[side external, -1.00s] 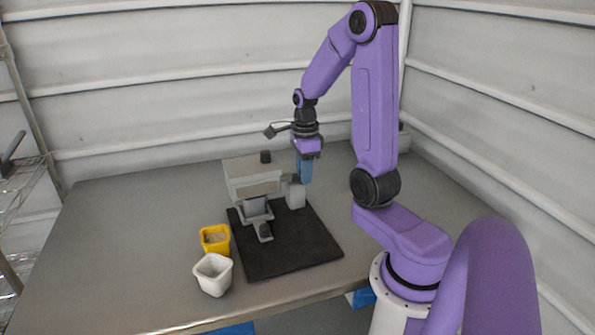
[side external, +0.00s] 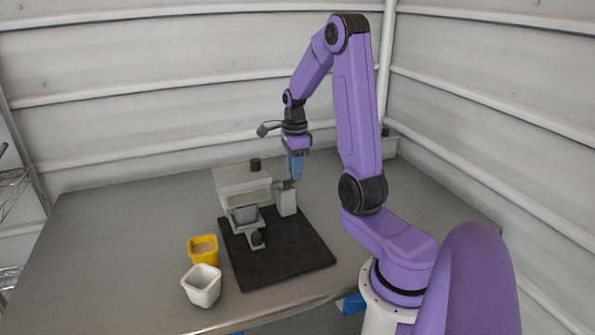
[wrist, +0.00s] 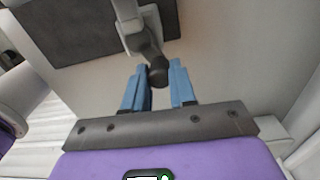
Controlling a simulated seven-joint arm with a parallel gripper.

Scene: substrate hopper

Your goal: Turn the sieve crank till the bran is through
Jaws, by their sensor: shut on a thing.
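The grey sieve machine (side external: 240,178) stands on a black mat (side external: 290,256), with a dark knob (side external: 255,164) on top and another low at its front. Its crank sits at the right side by a pale block (side external: 287,204). My gripper (side external: 294,178) is over this block, its blue fingers pointing down. In the wrist view, the crank's dark round grip (wrist: 158,73) lies between the blue fingertips of my gripper (wrist: 159,80), shut on it. A yellow cup (side external: 191,254) holds pale, grainy stuff. A white cup (side external: 203,292) looks empty. Any bran inside the machine is hidden.
Both cups stand left of the mat near the front edge of the grey table (side external: 110,235). The table is clear at the left and behind the machine. Corrugated walls close off the back and right. A wire rack (side external: 10,195) stands at the far left.

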